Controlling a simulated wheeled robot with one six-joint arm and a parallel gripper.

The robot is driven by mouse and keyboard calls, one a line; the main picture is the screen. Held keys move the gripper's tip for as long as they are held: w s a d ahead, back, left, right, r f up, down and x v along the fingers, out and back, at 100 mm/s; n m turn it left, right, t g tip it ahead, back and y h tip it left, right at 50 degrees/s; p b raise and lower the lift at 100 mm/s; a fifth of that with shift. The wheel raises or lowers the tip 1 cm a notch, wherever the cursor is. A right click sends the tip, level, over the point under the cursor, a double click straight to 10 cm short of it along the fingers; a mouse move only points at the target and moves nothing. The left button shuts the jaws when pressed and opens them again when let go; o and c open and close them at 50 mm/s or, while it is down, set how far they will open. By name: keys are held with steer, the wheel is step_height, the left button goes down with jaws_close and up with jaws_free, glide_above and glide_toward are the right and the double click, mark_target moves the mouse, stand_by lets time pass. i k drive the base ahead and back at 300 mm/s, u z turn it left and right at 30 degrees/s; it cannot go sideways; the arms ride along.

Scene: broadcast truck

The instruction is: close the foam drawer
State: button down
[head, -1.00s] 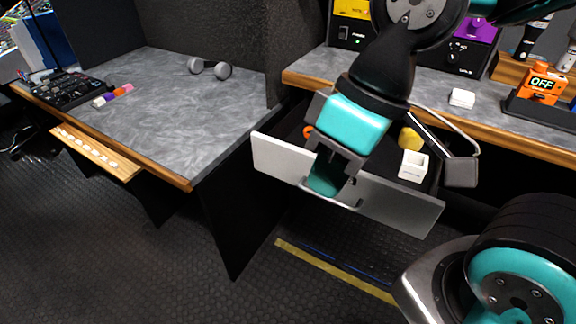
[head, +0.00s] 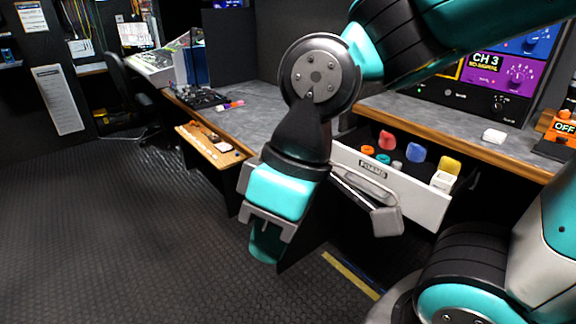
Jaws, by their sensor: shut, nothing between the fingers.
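The foam drawer (head: 418,198) is pulled out below the counter at the right of the head view. Its white front bears a label reading "FOAMS" and a handle, partly hidden behind my arm. Inside it show a red foam (head: 387,140), a blue foam (head: 415,152), a yellow foam (head: 450,165), small orange and teal rings and a white box (head: 442,181). My gripper (head: 264,245) is shut and empty, pointing down over the floor to the left of the drawer front and apart from it.
The wood-edged counter (head: 470,141) above the drawer carries a white block (head: 494,136) and an orange "OFF" device (head: 562,128). A grey desk (head: 262,108) stands behind my arm, with a pulled-out wooden tray (head: 207,147). Floor at left is clear.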

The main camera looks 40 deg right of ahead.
mark_target(425, 205)
steer(key=i, duration=1)
steer(key=z, duration=0.6)
